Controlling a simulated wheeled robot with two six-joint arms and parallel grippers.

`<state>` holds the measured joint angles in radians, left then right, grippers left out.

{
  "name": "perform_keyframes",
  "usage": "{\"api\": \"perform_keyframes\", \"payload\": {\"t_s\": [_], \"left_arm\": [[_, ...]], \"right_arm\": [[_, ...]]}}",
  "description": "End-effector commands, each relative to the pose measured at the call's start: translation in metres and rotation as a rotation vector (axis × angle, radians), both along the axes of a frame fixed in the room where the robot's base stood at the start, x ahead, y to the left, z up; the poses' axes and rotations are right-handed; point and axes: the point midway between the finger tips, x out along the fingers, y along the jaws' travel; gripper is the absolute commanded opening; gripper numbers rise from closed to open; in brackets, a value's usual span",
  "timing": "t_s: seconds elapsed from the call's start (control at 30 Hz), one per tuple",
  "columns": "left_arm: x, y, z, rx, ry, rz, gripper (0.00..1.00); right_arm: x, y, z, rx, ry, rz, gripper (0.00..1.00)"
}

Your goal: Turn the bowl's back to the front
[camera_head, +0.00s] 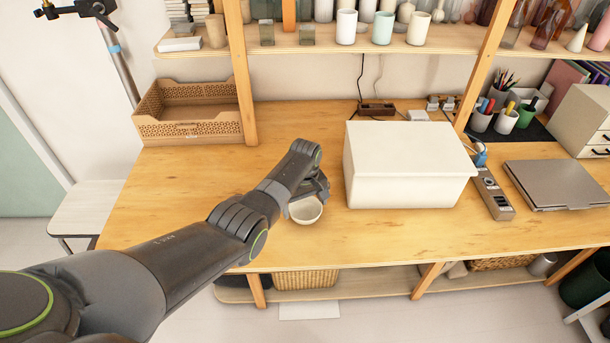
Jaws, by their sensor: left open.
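A small cream bowl (306,211) stands on the wooden table, left of the large white box. Its opening faces up and toward me. My left arm reaches in from the lower left, and my left gripper (312,194) is at the bowl's far upper side, close against its rim. The gripper is open; its fingers are partly hidden by the wrist and the bowl, and I cannot tell whether they touch it. My right gripper is not in view.
A white lidded box (408,165) stands right of the bowl. A tan perforated crate (190,130) is at the back left. The table (175,205) is clear to the left and in front.

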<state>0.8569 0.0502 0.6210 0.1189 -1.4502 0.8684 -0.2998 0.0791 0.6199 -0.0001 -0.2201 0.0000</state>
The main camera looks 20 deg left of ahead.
Motion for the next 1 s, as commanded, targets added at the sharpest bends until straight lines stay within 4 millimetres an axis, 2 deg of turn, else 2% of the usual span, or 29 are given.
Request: {"api": "perform_keyframes", "payload": {"t_s": [0.03,0.2,0.6,0.8,1.0], "left_arm": [[0.0,0.0,0.012,0.0,-0.004,0.0,1.0],[0.0,0.001,0.041,0.001,-0.004,0.001,1.0],[0.001,0.001,0.123,0.0,-0.006,0.0,1.0],[0.0,0.001,0.147,0.001,-0.002,0.001,1.0],[0.0,0.001,0.153,0.001,0.001,0.001,1.0]], "right_arm": [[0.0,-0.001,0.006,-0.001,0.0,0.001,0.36],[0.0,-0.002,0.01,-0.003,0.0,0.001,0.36],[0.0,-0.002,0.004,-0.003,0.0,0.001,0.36],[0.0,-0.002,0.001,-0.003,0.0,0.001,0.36],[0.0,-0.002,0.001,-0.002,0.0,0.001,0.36]]}}
